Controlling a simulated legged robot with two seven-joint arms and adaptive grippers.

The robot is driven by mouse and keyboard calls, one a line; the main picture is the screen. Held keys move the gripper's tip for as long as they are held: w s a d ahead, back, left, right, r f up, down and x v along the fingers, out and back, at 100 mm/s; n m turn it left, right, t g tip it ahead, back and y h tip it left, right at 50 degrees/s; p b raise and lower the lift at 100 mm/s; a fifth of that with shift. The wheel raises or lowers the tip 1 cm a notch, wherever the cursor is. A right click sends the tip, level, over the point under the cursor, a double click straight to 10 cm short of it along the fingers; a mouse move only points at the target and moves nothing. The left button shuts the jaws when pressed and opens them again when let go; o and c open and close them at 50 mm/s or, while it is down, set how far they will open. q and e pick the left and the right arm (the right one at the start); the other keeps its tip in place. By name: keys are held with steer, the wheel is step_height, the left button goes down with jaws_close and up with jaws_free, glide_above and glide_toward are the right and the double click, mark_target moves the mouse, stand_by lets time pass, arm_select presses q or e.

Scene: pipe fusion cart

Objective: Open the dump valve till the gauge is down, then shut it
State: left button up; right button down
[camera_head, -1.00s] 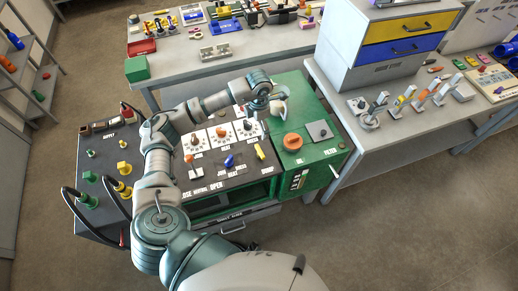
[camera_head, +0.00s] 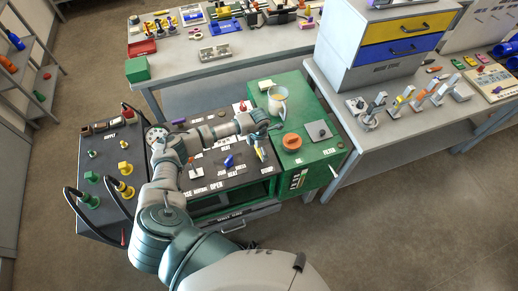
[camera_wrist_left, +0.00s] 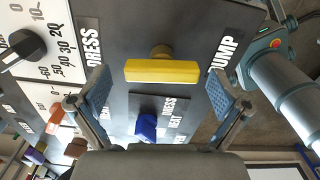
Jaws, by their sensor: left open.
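The dump valve has a yellow bar handle (camera_wrist_left: 162,71) beside the label DUMP in the left wrist view. In the head view the yellow handle (camera_head: 259,154) shows just below my left gripper (camera_head: 264,138). In the wrist view my left gripper (camera_wrist_left: 158,101) is open, its blue-padded fingers to either side and short of the handle, with nothing between their tips. A round white dial (camera_head: 157,137), perhaps the gauge, sits at the panel's back left beside my arm; its reading is too small to tell. My right gripper is not in view.
A blue handle (camera_wrist_left: 146,126) lies close to the yellow one. A black knob (camera_wrist_left: 22,49) on a numbered white plate is at upper left. The green cabinet on the right bears an orange knob (camera_head: 291,141) and a clear cup (camera_head: 277,100).

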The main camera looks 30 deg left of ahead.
arm_select(q)
steer(key=shift+d, duration=0.1)
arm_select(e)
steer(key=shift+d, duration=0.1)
arm_select(q)
steer(key=c, duration=1.1)
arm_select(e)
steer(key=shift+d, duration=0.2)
arm_select(q)
steer(key=shift+n, duration=0.4)
steer(key=n, duration=0.3)
steer(key=shift+n+p, duration=0.3)
steer(key=shift+n, duration=0.1)
steer(key=n+p, duration=0.1)
steer(key=n, duration=0.3)
steer(key=n+p, duration=0.1)
steer(key=n, duration=0.3)
steer(key=shift+r+n, duration=0.1)
steer(key=shift+n, duration=0.3)
steer(key=shift+n+p, duration=0.75)
steer(key=shift+n, duration=0.85)
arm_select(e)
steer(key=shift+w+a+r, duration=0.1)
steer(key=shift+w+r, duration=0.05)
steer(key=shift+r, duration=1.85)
